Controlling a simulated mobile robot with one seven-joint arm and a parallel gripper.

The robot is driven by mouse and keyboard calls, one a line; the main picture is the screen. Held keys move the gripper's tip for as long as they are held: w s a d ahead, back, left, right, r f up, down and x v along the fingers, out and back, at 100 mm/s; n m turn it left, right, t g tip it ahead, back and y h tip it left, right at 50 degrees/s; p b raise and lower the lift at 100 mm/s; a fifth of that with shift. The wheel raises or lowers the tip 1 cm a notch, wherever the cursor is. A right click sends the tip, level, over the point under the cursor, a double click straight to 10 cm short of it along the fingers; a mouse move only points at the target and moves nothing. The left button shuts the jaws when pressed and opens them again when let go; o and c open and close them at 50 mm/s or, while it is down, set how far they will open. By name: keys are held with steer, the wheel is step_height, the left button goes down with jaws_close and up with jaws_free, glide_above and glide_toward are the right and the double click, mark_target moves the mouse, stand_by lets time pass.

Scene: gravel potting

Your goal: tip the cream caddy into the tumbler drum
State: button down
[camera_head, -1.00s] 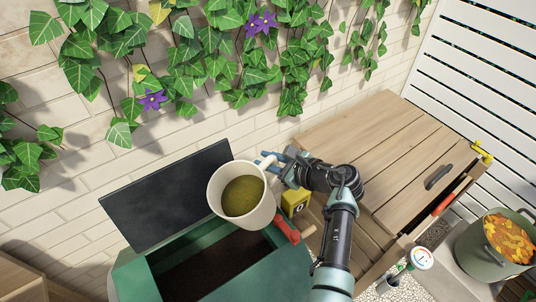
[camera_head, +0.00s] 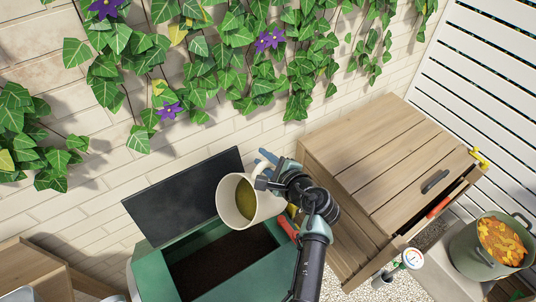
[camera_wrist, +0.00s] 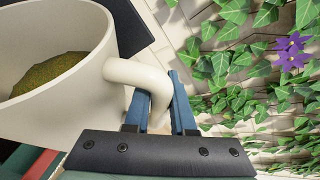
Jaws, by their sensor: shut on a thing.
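The cream caddy (camera_head: 249,208) is a cream mug-shaped pot with a loop handle, holding greenish-brown material. My gripper (camera_head: 266,169) is shut on its handle; the wrist view shows the blue fingers (camera_wrist: 165,106) on either side of the handle (camera_wrist: 142,76). The caddy (camera_wrist: 78,112) is tilted in the head view, its contents still inside. The tumbler drum (camera_head: 160,275) is a green box with its dark lid (camera_head: 180,195) standing open against the wall. Dark soil-like material shows inside. The caddy is above the drum's back right part and hides some of it.
A wooden cabinet (camera_head: 385,150) stands to the right, with a red-handled thing in its gap. A green pot of orange leaves (camera_head: 503,240) is at the far right. A wooden box (camera_head: 35,270) is at lower left. Ivy (camera_head: 240,50) hangs on the brick wall behind.

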mark_target(235, 175)
steer(key=s+a+n+t+h, duration=0.1)
steer(key=s+a+n, duration=0.1)
steer(key=s+a, duration=0.1)
steer(key=shift+s+a, duration=0.15)
steer(key=shift+a, duration=0.15)
steer(key=shift+s+a+f+n+t+h+b, duration=0.15)
steer(key=shift+s+a+n+t+h+b, duration=0.15)
steer(key=shift+s+a+n+t+b, duration=0.7)
steer(key=s+a+n+t+b, duration=0.1)
steer(key=s+a+n+t, duration=0.1)
steer(key=s+a+n, duration=0.2)
steer(key=shift+s+a+b, duration=0.4)
steer(key=shift+s+a, duration=0.95)
steer(key=shift+a, duration=0.35)
stand_by(0.5)
